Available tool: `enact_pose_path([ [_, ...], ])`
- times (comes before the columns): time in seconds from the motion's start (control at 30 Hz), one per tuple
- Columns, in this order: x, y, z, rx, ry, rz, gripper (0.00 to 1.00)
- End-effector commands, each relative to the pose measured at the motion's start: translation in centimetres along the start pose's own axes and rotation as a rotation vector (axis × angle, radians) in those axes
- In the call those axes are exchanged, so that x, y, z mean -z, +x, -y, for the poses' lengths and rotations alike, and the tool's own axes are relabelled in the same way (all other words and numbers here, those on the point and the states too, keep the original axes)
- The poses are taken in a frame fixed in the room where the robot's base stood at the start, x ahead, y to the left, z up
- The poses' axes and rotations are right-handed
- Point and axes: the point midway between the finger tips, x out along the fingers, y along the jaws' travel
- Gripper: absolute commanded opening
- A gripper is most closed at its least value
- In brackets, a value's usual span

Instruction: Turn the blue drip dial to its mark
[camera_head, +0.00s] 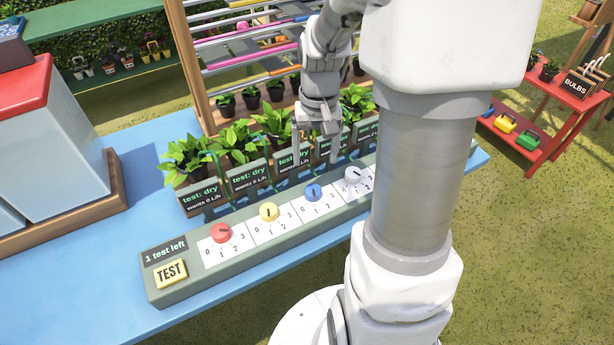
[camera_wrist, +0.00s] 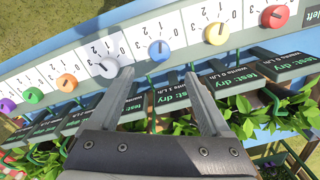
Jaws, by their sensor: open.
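The blue drip dial (camera_head: 313,193) is a small round knob on a white scale numbered 0 to 3, third from the left on the long grey-green panel (camera_head: 190,285). In the wrist view the blue dial (camera_wrist: 158,48) lies just beyond and between the fingertips. My gripper (camera_head: 317,158) is open and empty, pointing down above and behind the dial, apart from it. Its two fingers (camera_wrist: 158,74) show spread in the wrist view. The dial's pointer is too small to read surely. The sign behind it (camera_head: 292,160) reads "test: dry"; its lower line is unclear.
Red (camera_head: 221,233), yellow (camera_head: 269,212) and white (camera_head: 353,175) dials flank the blue one. A yellow TEST button (camera_head: 171,273) sits at the panel's left end, under "1 test left". Potted plants (camera_head: 187,160), signs and thin green tubes stand close behind the dials. Open space lies in front.

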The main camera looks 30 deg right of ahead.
Motion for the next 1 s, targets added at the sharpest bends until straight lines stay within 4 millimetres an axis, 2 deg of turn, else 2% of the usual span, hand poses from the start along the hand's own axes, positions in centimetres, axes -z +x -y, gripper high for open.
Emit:
enact_pose_path([
  [0.03,-0.1,1.5,0.0,0.000,0.000,0.005,0.82],
  [0.2,-0.1,5.3,-0.1,-0.001,0.000,0.006,0.82],
  [0.4,-0.1,8.8,-0.1,-0.001,0.001,0.003,0.82],
  [0.5,-0.1,10.0,-0.1,-0.001,0.001,0.003,0.82],
  [0.7,0.0,11.0,0.0,0.000,0.001,0.001,0.82],
  [0.93,0.0,11.0,0.0,0.000,0.000,-0.001,0.82],
  [0.97,0.0,11.0,0.0,0.000,0.000,-0.001,0.80],
  [1.0,0.0,11.0,0.0,0.000,0.000,0.000,0.73],
])
